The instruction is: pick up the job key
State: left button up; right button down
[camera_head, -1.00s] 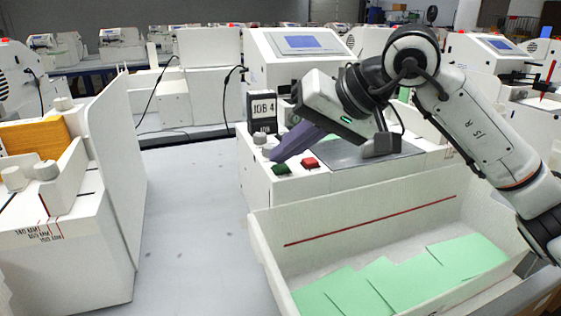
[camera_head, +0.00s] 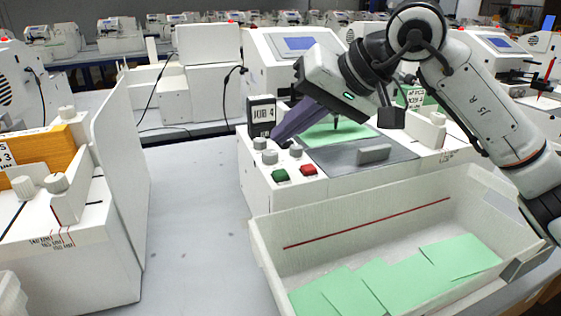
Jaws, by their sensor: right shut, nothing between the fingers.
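A dark block labelled JOB 4 (camera_head: 262,115), which looks like the job key, stands upright at the back left corner of the plotter (camera_head: 258,183). My right gripper (camera_head: 277,137) comes in from the right, its purple fingers slanting down and left. It is shut and empty. The fingertips are just right of and below the block's label in the picture, above the plotter's knobs. I cannot tell whether they touch anything. My left gripper is not in view.
A green button (camera_head: 280,176) and a red button (camera_head: 308,170) sit on the plotter's front. A grey plate (camera_head: 345,163) with a handle lies beside a green sheet (camera_head: 325,134). A white tray (camera_head: 262,240) holding green sheets stands in front. The grey table (camera_head: 190,220) is clear at left.

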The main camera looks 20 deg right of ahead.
aim_at(261, 110)
jog(key=k, duration=1)
